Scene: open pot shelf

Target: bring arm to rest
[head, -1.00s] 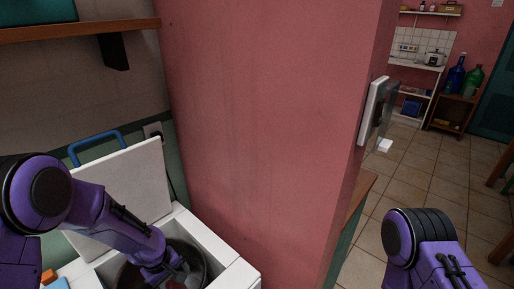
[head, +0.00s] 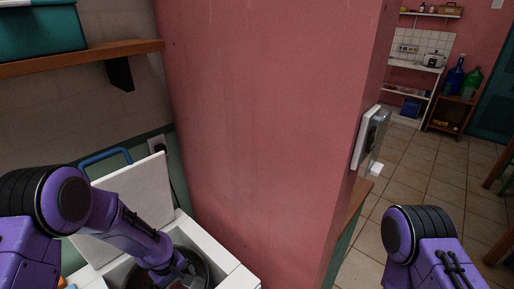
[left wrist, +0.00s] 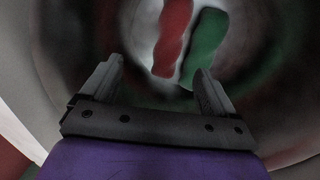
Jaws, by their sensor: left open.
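My left arm comes in from the left in the head view and reaches down into an open white box. My left gripper (left wrist: 158,78) is open in the left wrist view, with nothing between its fingers. Beyond the fingertips a red twisted piece (left wrist: 172,38) and a green twisted piece (left wrist: 205,45) lie side by side at the bottom of a round, shiny pot. The dark pot rim (head: 205,262) shows inside the white box (head: 238,272) in the head view. My right arm shows at the lower right, but its gripper is out of frame.
The box's white lid (head: 148,195) stands open, with a blue handle (head: 105,158) behind it. A wooden shelf (head: 90,55) carrying a teal box (head: 40,30) is above. A pink wall (head: 265,120) stands in the middle. Tiled floor (head: 405,165) lies open to the right.

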